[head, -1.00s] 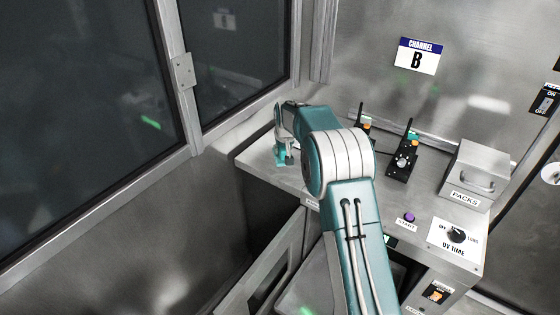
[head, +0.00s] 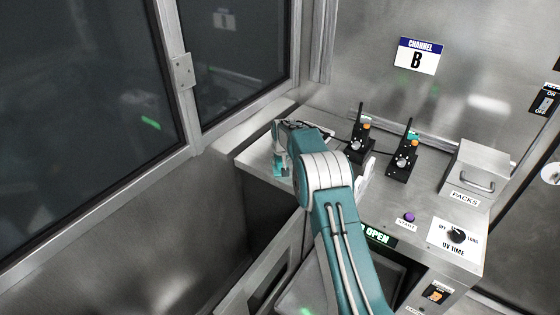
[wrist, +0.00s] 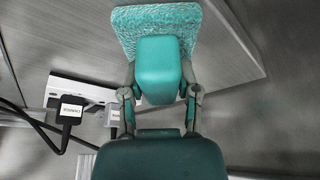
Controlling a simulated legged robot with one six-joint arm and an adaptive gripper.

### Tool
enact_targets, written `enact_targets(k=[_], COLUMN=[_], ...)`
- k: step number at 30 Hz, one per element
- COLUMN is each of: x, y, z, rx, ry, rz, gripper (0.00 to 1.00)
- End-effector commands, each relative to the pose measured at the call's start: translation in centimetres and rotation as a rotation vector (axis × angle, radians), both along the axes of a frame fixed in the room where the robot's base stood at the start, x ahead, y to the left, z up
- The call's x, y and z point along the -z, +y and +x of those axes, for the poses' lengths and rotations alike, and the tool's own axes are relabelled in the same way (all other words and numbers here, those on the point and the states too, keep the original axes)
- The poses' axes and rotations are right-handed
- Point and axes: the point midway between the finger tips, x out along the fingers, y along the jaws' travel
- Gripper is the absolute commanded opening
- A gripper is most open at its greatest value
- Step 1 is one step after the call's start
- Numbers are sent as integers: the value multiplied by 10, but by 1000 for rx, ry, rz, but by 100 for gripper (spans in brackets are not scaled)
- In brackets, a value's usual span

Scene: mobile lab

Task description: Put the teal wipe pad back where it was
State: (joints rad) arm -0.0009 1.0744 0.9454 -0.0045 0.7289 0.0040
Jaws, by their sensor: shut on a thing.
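The teal wipe pad (wrist: 180,24) is a flat, textured square at the top of the wrist view. In the head view my gripper (head: 280,164) points down over the left end of the steel counter (head: 384,207). There the pad is hard to tell apart from my teal fingers. I cannot tell whether the pad touches the counter.
Two black handsets, a left one (head: 358,145) and a right one (head: 402,157), stand at the back. A PACKS box (head: 477,172) is at the right. A lit OPEN sign (head: 378,236) is on the counter's front. A glass-panelled wall (head: 240,60) borders the left.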

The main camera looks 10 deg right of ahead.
Motion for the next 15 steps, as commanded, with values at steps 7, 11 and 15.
enact_targets(k=[7,11,15], x=[1,1,-1], y=[0,0,0], z=[0,0,0], rx=[0,0,0], ry=[1,1,0], rz=[0,0,0], gripper=[76,76,76])
